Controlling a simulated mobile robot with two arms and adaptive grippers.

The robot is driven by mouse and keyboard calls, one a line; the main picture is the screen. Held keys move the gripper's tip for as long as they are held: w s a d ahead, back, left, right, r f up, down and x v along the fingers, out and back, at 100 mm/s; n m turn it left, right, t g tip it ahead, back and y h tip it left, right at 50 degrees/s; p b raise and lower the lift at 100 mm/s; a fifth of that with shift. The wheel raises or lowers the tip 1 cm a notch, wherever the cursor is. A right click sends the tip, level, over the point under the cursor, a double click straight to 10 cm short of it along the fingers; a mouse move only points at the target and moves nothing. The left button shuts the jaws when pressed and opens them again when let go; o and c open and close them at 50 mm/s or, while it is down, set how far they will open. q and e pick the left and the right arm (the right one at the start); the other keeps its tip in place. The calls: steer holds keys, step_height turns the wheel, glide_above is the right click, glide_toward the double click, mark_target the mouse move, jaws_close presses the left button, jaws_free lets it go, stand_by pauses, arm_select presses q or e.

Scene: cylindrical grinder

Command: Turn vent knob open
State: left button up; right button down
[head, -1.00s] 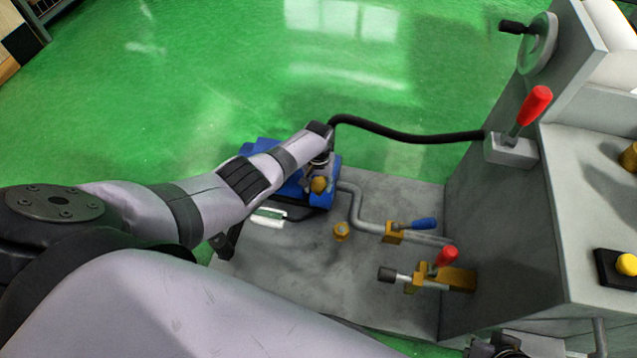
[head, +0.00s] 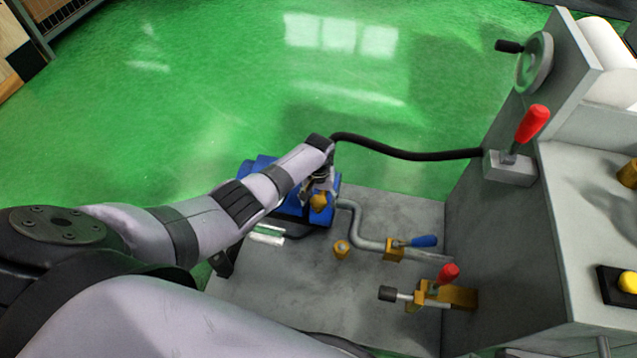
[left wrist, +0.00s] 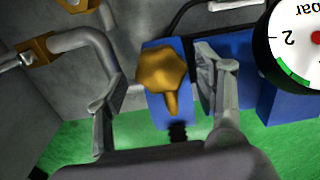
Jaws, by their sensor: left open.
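The vent knob, taken to be the gold lobed knob, shows in the left wrist view (left wrist: 162,68) in front of a blue block. In the head view the gold knob (head: 319,201) sits at the blue unit, just below my left gripper (head: 319,182). In the left wrist view my left gripper (left wrist: 158,68) is open, with one finger on each side of the knob. A gap shows between each finger and the knob. The arm hides part of the blue unit in the head view. My right gripper cannot be made out.
A pressure gauge (left wrist: 296,42) is close by the right finger. A bent grey pipe (head: 358,222) with a blue-handled valve (head: 424,241) runs to the right. A red-handled valve (head: 448,273) and another gold knob (head: 341,249) are near. A black hose (head: 410,154) passes behind.

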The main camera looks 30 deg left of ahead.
mark_target(318, 201)
arm_select(q)
step_height(318, 201, up, 10)
steer(key=shift+r, duration=0.2)
steer(key=shift+s, duration=0.1)
stand_by(0.5)
